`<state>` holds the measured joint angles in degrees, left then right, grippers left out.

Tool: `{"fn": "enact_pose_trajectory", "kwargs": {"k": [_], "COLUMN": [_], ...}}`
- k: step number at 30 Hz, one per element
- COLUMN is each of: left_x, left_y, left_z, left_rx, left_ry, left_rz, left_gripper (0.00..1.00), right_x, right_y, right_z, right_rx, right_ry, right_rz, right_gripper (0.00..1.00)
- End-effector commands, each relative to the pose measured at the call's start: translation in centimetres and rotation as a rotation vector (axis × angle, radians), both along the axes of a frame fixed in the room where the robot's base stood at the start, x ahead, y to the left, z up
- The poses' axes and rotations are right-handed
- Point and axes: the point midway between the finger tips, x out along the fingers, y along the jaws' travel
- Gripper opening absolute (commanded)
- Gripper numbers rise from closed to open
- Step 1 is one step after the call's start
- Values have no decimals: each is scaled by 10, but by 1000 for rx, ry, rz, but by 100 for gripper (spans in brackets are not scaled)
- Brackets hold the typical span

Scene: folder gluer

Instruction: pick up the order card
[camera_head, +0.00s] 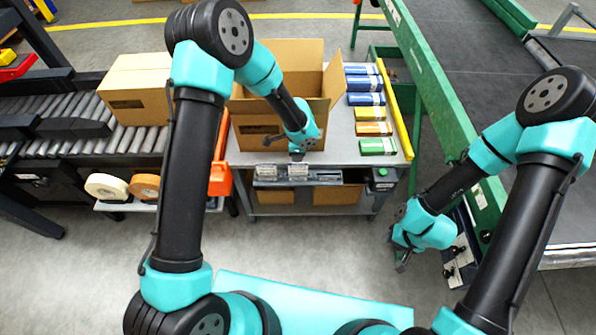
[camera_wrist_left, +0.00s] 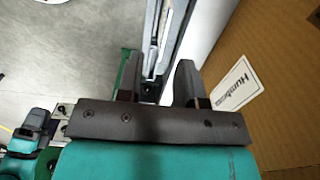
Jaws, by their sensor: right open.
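My left gripper (camera_head: 297,154) hangs over the table's front edge, in front of the open carton (camera_head: 258,131). In the left wrist view its two fingers (camera_wrist_left: 157,75) are apart, with a dark slotted strip showing between them. A white printed card or label (camera_wrist_left: 234,87) shows against brown cardboard, just right of the right finger. I cannot tell whether it is the order card or a label on the carton. Small pale pieces (camera_head: 266,172) stand in the rack at the table's front edge. My right gripper (camera_head: 402,262) is low at the right, open, away from the table.
A closed carton (camera_head: 137,88) sits on the roller conveyor (camera_head: 62,137) at left. Several coloured packs (camera_head: 366,99) line the table's right side, beside a yellow rail (camera_head: 395,110). Tape rolls (camera_head: 107,187) are below left. A green-framed machine (camera_head: 450,100) stands at right.

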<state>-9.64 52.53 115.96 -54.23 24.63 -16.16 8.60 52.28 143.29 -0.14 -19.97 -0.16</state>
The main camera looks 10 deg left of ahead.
Motion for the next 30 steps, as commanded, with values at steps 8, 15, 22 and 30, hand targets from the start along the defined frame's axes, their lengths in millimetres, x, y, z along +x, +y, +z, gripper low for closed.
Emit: {"fn": "enact_pose_trajectory", "kwargs": {"k": [8, 15, 22, 30], "left_x": [0, 0, 1, 6], "left_y": [0, 0, 0, -1], "left_z": [-39, -42, -46, -78], "left_rx": [1, 0, 0, 0], "left_ry": [1, 0, 1, 2], "left_rz": [0, 1, 0, 1], "left_gripper": [34, 34, 34, 34], "right_x": [0, 0, 0, 0], "right_y": [0, 0, 0, 0], "right_z": [0, 0, 0, 0], "right_rx": [0, 0, 0, 0], "right_ry": [0, 0, 0, 0], "right_rz": [0, 0, 0, 0], "right_gripper": [43, 43, 43, 43]}}
